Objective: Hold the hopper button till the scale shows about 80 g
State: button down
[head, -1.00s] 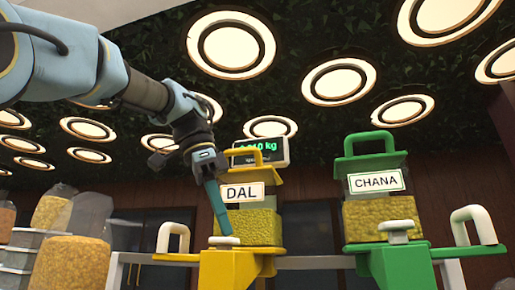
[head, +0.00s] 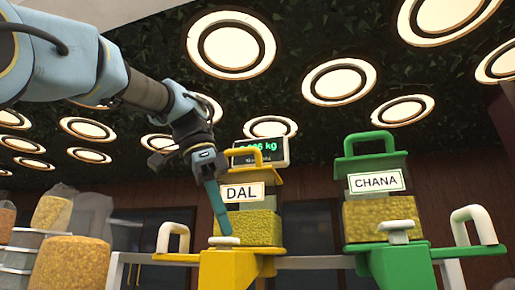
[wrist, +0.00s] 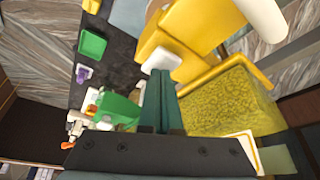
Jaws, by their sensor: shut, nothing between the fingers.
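The yellow DAL hopper (head: 240,265) holds yellow dal (head: 260,228) in its clear bin. Its pale round button (head: 223,241) sits at the front and also shows in the wrist view (wrist: 162,59). My gripper (head: 222,236) is shut and empty, pointing down. Its fingertips (wrist: 160,76) are at the button and look to be touching it; whether it is pressed in is unclear. The scale display (head: 270,150) stands behind, with green digits ending in 6 kg. Its first digits are partly covered by my arm and too small to read surely.
A green CHANA hopper (head: 395,250) with its own pale button (head: 397,230) stands to the right. Pale handles (head: 173,238) flank the hoppers. Bags and tubs of goods (head: 70,265) stand at the left. Small coloured objects (wrist: 92,43) lie on the dark counter in the wrist view.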

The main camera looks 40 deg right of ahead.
notch_tip(320, 180, up, 3)
jog(key=p, duration=0.2)
jog(key=shift+p, duration=0.4)
jog(key=shift+f, duration=0.15)
dwell(2.2)
jog(key=shift+f+b, duration=1.4)
jog(key=shift+f, duration=0.1)
jog(key=shift+r, duration=0.15)
dwell(1.6)
jog(key=shift+r+p, duration=1.4)
jog(key=shift+p, duration=0.1)
